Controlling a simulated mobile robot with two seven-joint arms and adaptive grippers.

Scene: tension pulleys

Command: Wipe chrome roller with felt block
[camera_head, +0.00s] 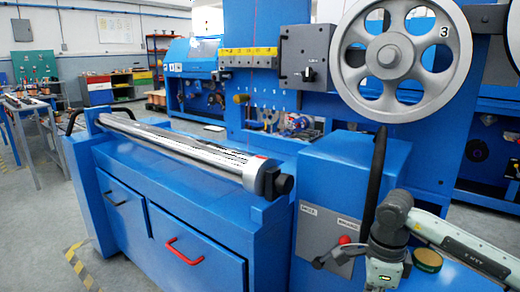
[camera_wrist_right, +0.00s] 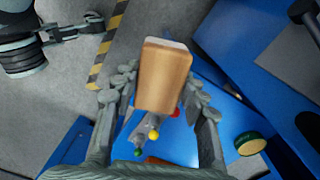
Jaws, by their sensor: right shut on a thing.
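The chrome roller (camera_head: 185,152) is a long shiny cylinder lying along the top of the blue bench, with a dark block at its right end. My right gripper (camera_head: 322,262) is low at the right in the head view, in front of the control panel and apart from the roller. In the right wrist view, its fingers (camera_wrist_right: 163,92) are shut on the felt block (camera_wrist_right: 164,80), tan with a paler end face. I cannot make out the block in the head view. A dark and grey arm part, apparently my left gripper (camera_wrist_right: 75,32), shows at the wrist view's upper left; its jaws are unclear.
The blue bench (camera_head: 225,215) has drawers with black and red handles. A control panel (camera_head: 318,232) and a round green tin (camera_head: 427,260) are at the right. A large spoked wheel (camera_head: 390,55) stands above the cabinet. Open floor lies at the left.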

